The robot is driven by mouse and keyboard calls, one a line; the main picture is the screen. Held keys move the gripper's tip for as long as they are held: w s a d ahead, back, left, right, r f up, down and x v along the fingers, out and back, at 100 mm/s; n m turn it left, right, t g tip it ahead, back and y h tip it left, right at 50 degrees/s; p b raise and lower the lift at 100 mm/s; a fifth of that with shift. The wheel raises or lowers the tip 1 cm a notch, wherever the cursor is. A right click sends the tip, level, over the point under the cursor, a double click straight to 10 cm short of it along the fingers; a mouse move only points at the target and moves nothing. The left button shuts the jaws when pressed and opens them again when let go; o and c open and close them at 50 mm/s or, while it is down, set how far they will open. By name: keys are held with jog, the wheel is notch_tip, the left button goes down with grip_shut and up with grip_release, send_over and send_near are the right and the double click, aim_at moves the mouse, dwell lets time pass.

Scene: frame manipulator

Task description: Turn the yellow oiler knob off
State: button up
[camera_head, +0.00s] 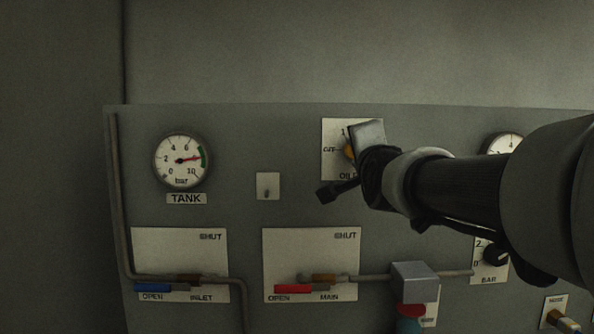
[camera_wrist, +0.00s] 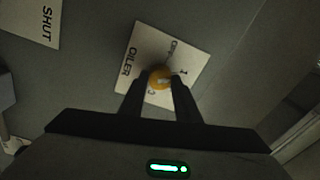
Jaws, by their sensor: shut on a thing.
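The yellow oiler knob (camera_wrist: 160,78) sits on a white plate (camera_wrist: 141,61) lettered OILER, with OFF and numbers around the knob. In the head view a bit of the knob (camera_head: 348,151) shows at the left of my gripper, and the plate (camera_head: 333,127) is partly covered by it. My gripper (camera_wrist: 162,86) is shut on the knob, with one finger on each side of it. Part of the knob's face and its pointer are hard to read between the fingers.
A TANK gauge (camera_head: 181,160) and a small switch plate (camera_head: 268,186) are left of the oiler plate. Below are the INLET valve with a blue handle (camera_head: 167,287) and the MAIN valve with a red handle (camera_head: 295,289). A grey box (camera_head: 415,281) sits below my arm.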

jog(key=shift+d+n+y+b, duration=0.1)
jog(key=shift+n+y+b, duration=0.2)
jog(key=shift+n+b, duration=2.25)
jog(key=shift+n+y+b, duration=0.3)
jog(key=shift+n+b, duration=0.7)
jog(key=shift+n, duration=2.95)
jog(key=shift+r, duration=0.1)
jog(key=o, duration=1)
jog(key=shift+o, duration=0.2)
jog(key=s+f, duration=0.1)
jog(key=s, duration=1.6)
jog(key=shift+s+d, duration=0.2)
jog(key=shift+d, duration=0.05)
